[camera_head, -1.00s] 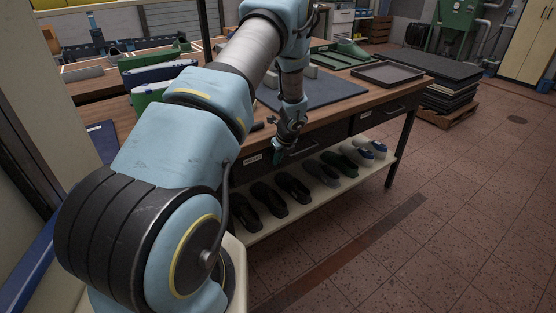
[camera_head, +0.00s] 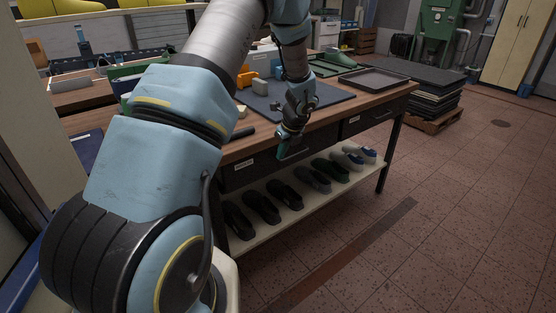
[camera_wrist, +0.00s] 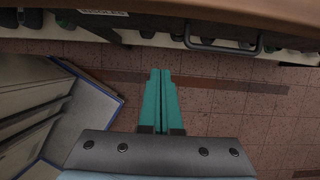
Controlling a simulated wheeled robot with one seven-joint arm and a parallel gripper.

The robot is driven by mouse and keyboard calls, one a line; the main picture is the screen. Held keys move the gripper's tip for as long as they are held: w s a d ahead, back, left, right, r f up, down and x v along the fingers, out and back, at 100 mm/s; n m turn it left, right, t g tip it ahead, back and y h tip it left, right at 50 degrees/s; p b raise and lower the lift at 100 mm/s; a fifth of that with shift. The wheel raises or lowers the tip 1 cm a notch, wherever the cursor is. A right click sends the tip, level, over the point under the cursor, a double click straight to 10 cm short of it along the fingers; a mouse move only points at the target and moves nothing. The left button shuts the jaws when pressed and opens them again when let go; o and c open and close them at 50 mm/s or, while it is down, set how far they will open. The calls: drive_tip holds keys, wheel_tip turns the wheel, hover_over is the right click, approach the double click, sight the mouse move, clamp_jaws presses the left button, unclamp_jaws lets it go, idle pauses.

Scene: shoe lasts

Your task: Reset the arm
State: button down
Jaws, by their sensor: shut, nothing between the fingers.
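My gripper (camera_head: 283,150) hangs in front of the workbench's front edge, above the lower shelf, pointing down. In the wrist view its two green fingers (camera_wrist: 158,98) lie side by side, shut and empty, over the tiled floor. My arm reaches from the lower left across the head view and hides part of the bench.
The workbench (camera_head: 330,115) carries a dark mat (camera_head: 315,103), a grey tray (camera_head: 373,80) and an orange object (camera_head: 247,77). Several shoes stand on the lower shelf (camera_head: 250,247). Black stacked sheets (camera_head: 430,95) sit on a pallet. The floor at right is clear.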

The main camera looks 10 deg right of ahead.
drive_tip(key=s+a+r+n+g+h, duration=0.1)
drive_tip(key=s+a+r+n, duration=0.6)
drive_tip(key=s+n, duration=0.5)
drive_tip(key=s+a+r+n+g+h, duration=0.1)
drive_tip(key=s+a+r+n, duration=0.7)
drive_tip(key=n, duration=0.9)
drive_tip(key=s+a, duration=0.3)
drive_tip(key=shift+s+a, duration=0.3)
drive_tip(key=shift+s, duration=0.05)
